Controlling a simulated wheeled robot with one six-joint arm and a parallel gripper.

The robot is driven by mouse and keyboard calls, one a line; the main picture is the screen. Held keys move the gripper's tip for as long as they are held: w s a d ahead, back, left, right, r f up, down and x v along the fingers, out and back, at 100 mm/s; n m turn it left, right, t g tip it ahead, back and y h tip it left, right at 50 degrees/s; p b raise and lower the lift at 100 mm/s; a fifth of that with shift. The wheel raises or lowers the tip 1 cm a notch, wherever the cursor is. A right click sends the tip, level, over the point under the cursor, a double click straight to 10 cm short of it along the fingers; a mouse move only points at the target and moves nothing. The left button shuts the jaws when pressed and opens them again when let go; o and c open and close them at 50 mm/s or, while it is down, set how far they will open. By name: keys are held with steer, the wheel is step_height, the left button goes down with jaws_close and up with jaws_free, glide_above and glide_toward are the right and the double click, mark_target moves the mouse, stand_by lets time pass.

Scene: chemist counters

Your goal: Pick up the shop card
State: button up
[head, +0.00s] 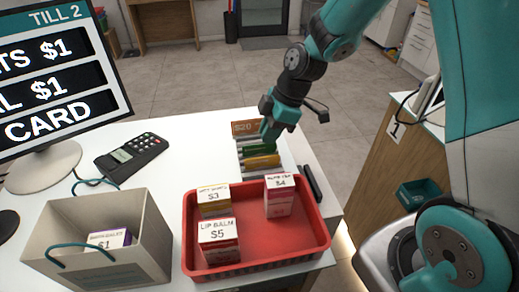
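A red tray (258,265) holds several priced boxes, including lip balm (219,240). A beige bag (70,262) with a small box inside stands at front left. A card terminal (132,153) and the till screen (55,75) are behind it. A black object (312,184) lies right of the rack.

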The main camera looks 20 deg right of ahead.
mark_target(259, 146)
steer(key=x, duration=0.2)
steer(key=p+x, duration=0.1)
steer(key=shift+a+f, duration=0.2)
steer(key=shift+a, duration=0.3)
steer(key=shift+a+f, duration=0.15)
steer(key=shift+f, duration=0.3)
jaws_close()
steer(key=shift+r, duration=0.1)
step_height(259, 146, up, 20)
steer(key=b, duration=0.2)
steer(key=shift+s, duration=0.1)
